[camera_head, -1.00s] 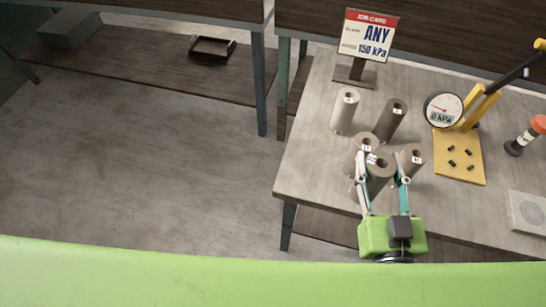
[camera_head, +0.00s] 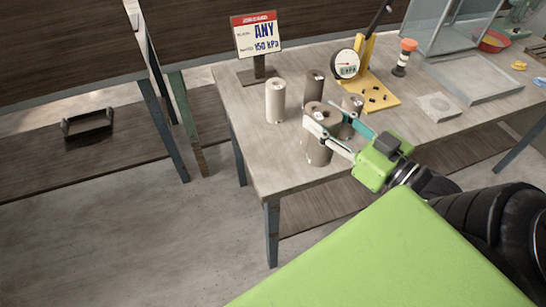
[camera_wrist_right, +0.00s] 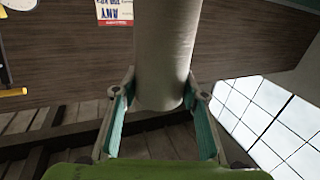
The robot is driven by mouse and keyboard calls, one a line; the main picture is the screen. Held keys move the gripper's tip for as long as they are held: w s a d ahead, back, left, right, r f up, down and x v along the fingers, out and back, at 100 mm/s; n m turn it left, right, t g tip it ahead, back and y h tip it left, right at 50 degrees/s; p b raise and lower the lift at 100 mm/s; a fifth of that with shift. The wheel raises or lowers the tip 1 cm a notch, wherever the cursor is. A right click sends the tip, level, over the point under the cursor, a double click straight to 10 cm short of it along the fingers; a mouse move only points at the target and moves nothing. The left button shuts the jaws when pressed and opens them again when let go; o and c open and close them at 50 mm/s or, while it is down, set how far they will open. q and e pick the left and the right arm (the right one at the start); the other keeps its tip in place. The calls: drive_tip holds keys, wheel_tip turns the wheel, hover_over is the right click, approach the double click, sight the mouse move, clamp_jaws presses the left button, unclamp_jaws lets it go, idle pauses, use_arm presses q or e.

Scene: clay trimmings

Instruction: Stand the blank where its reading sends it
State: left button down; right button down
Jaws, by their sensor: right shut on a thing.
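My right gripper (camera_head: 338,132) is shut on a brown cylindrical blank (camera_head: 322,114) with a hole in its top, held upright among other blanks at the table's near left part. The held blank also shows between the fingers in the right wrist view (camera_wrist_right: 165,50). A pale blank (camera_head: 275,102), a dark brown blank (camera_head: 314,82) and a smaller-looking brown blank (camera_head: 352,103) stand close by. Small labels on their tops are too small to read. A job card (camera_head: 257,36) shows "ANY" and "150 kPa". A round gauge (camera_head: 346,64) on a yellow stand faces me. My left gripper is not in view.
The yellow base (camera_head: 375,98) has several dark pegs or holes. A dark shelf with a small tray (camera_head: 88,125) stands left.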

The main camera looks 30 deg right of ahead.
sight(316, 109)
drive_tip(key=shift+w+r, duration=0.3)
drive_tip(key=shift+r, duration=0.25)
drive_tip(key=shift+w+r+n+y, duration=0.1)
drive_tip(key=shift+r+n+y, duration=0.2)
drive_tip(key=shift+w+a+r+b, duration=0.1)
drive_tip(key=shift+w+r+b, duration=0.05)
drive_tip(key=shift+b, duration=0.15)
drive_tip(key=shift+w+a, duration=0.1)
drive_tip(key=shift+w, duration=0.15)
drive_tip(key=shift+w+a+f+b, duration=0.1)
drive_tip(key=shift+w+f+b, duration=0.15)
drive_tip(key=shift+w+b, duration=0.15)
drive_tip(key=shift+w+a+f+b, duration=0.1)
drive_tip(key=shift+w+f+b, duration=0.15)
drive_tip(key=shift+w, duration=0.25)
use_arm(q)
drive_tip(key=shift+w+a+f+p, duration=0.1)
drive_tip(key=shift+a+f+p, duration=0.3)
drive_tip(key=shift+p, duration=0.3)
use_arm(e)
drive_tip(key=w+a+f, duration=0.2)
drive_tip(key=w+f, duration=0.9)
drive_tip(key=shift+a+f, duration=0.25)
drive_tip(key=shift+f, duration=0.15)
